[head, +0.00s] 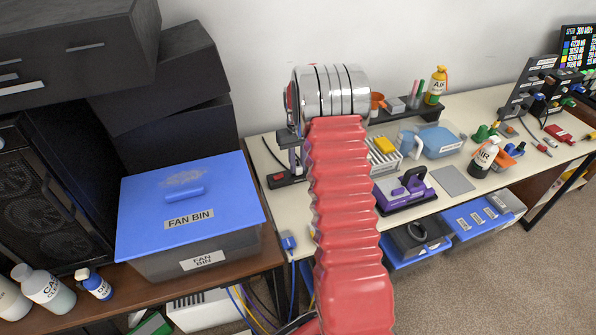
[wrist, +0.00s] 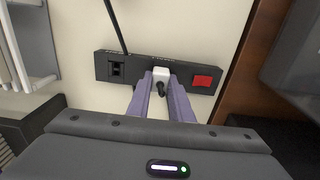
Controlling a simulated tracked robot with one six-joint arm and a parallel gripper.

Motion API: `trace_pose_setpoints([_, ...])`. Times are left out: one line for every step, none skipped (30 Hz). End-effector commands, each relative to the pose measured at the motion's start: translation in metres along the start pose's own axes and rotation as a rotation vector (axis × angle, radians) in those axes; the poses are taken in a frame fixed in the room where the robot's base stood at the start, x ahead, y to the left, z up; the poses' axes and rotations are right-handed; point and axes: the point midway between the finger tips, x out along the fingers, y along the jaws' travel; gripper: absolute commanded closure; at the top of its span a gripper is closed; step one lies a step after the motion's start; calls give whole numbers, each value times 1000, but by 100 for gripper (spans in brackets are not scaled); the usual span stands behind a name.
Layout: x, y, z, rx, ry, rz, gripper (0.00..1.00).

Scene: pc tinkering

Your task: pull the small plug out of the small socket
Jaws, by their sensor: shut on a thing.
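In the wrist view my gripper (wrist: 161,88) has its two purple-grey fingers closed on a small white plug (wrist: 161,74) with a dark cable end. The plug sits at the middle of a black power strip (wrist: 117,58), over or in a socket there. I cannot see whether its prongs are inside. An empty socket (wrist: 116,69) shows to the left and a red switch (wrist: 202,81) to the right. In the head view the strip (head: 285,180) lies at the bench's left end.
A blue-lidded fan bin (head: 192,245) stands left of the bench. A dark cable (wrist: 115,26) rises beyond the strip in the wrist view.

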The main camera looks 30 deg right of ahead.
Motion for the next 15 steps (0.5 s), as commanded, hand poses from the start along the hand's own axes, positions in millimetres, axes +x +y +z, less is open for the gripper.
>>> trace_pose_setpoints([0,0,0,0,0,0,100])
trace_pose_setpoints([-1,0,0,0,0,0,100])
trace_pose_setpoints([-1,0,0,0,1,0,100])
trace_pose_setpoints([-2,0,0,0,1,0,100])
trace_pose_setpoints([-2,0,0,0,1,0,100])
trace_pose_setpoints([-3,0,0,0,1,0,100])
trace_pose_setpoints([-4,0,0,0,1,0,100])
trace_pose_setpoints([-4,0,0,0,1,0,100])
trace_pose_setpoints([-5,0,0,0,1,0,100])
trace_pose_setpoints([-6,0,0,0,1,0,100])
trace_pose_setpoints([-6,0,0,0,1,0,100])
trace_pose_setpoints([-7,0,0,0,1,0,100])
trace_pose_setpoints([-7,0,0,0,0,0,100])
trace_pose_setpoints([-8,0,0,0,0,0,100])
trace_pose_setpoints([-8,0,0,0,0,0,100])
